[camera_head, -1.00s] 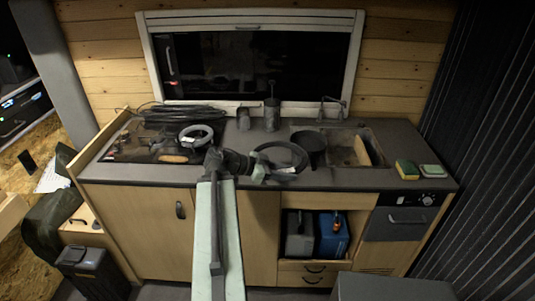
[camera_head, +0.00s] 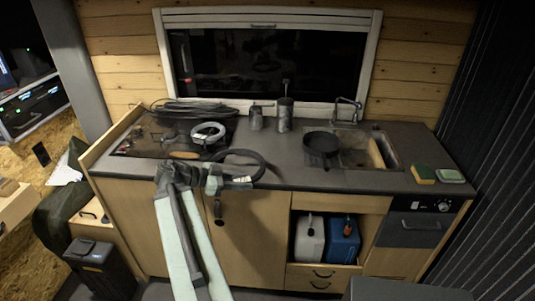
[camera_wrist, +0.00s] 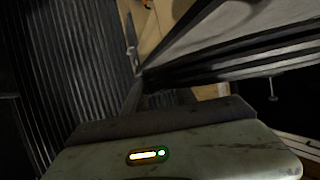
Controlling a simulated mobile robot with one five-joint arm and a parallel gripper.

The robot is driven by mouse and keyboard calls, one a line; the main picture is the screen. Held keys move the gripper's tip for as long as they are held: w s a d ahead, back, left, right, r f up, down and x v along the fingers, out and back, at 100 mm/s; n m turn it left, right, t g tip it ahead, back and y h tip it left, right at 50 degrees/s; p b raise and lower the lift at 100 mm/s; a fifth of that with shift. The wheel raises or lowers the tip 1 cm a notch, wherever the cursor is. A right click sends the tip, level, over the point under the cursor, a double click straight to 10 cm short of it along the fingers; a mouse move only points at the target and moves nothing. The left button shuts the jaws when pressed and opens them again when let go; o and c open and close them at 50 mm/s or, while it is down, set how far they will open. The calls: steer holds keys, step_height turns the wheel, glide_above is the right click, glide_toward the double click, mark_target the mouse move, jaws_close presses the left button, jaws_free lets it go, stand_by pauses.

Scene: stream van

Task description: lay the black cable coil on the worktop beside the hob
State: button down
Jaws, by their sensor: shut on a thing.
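In the head view my gripper (camera_head: 222,180) is shut on the black cable coil (camera_head: 264,166) at its near left side. The coil shows as a dark loop with a pale band low on it, over the front part of the worktop (camera_head: 290,174). I cannot tell whether it touches the worktop. The hob (camera_head: 143,144) is to the left, partly covered by other things. The coil is to the right of the hob, close to its front right corner. The wrist view does not clearly show the coil or the jaws.
A larger dark cable bundle (camera_head: 200,107) and a pale coil (camera_head: 208,130) lie by the hob. A dark pan (camera_head: 321,144) stands left of the sink (camera_head: 358,157). A mug (camera_head: 256,118) and tall canister (camera_head: 284,115) stand behind. Worktop between coil and pan is clear.

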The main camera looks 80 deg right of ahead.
steer(key=b, duration=0.1)
glide_above(273, 175)
steer(key=shift+w+a+f, duration=0.2)
steer(key=shift+w+f, duration=0.1)
steer(key=shift+f, duration=0.4)
steer(key=f+b, duration=0.2)
steer(key=b, duration=0.1)
steer(key=f+b, duration=0.1)
steer(key=f, duration=0.1)
steer(key=shift+s+d, duration=0.2)
steer(key=shift+d, duration=0.15)
steer(key=shift+r, duration=0.25)
steer(key=shift+f, duration=0.15)
steer(key=c, duration=1)
jaws_free()
